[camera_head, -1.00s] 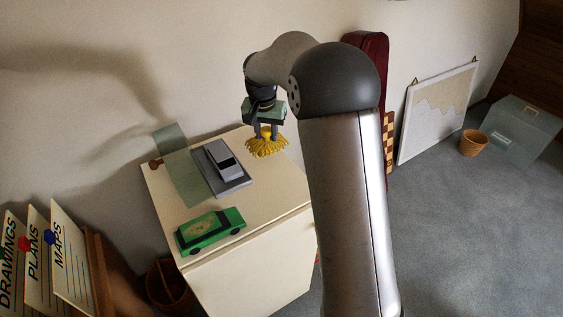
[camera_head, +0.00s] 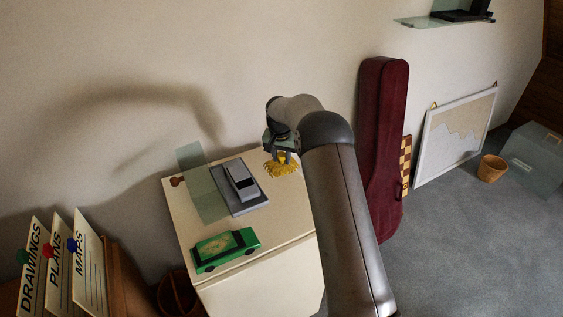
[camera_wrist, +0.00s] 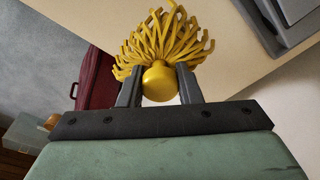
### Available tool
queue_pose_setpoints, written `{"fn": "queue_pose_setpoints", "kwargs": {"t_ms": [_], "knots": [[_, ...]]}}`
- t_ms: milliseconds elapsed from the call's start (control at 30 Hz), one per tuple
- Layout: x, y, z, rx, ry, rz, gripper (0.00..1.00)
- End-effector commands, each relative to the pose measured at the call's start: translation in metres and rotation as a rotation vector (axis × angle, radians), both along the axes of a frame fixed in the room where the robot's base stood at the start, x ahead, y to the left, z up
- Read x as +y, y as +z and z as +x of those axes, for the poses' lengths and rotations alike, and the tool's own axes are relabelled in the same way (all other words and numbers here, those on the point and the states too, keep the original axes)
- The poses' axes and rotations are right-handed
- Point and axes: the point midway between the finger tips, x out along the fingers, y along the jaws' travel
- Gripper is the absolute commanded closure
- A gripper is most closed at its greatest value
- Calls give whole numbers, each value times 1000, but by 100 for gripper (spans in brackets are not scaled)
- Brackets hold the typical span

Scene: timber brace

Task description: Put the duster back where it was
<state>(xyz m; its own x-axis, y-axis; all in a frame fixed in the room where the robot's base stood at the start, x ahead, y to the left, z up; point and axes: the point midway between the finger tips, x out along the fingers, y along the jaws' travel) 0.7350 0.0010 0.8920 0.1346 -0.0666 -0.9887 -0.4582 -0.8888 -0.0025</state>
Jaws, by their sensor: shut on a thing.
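The duster (camera_head: 281,168) has a yellow fringed head and a round yellow knob. It hangs at the back right of the cream cabinet top (camera_head: 273,217). My gripper (camera_head: 282,155) points down and is shut on the duster. In the wrist view the two dark fingers (camera_wrist: 160,88) close on both sides of the yellow knob, and the fringe of the duster (camera_wrist: 165,38) spreads beyond them. I cannot tell whether the fringe touches the cabinet top.
A dark red instrument case (camera_head: 383,140) stands right of my arm. A glass shelf (camera_head: 440,21) hangs upper right.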

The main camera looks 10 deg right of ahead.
Motion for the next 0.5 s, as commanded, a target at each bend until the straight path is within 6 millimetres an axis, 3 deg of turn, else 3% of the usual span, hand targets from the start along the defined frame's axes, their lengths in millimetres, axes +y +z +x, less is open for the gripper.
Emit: {"fn": "queue_pose_setpoints", "kwargs": {"t_ms": [300,500], "knots": [[0,-35,4,1,-1,0,90],[0,-36,5,-1,-1,0,90]]}}
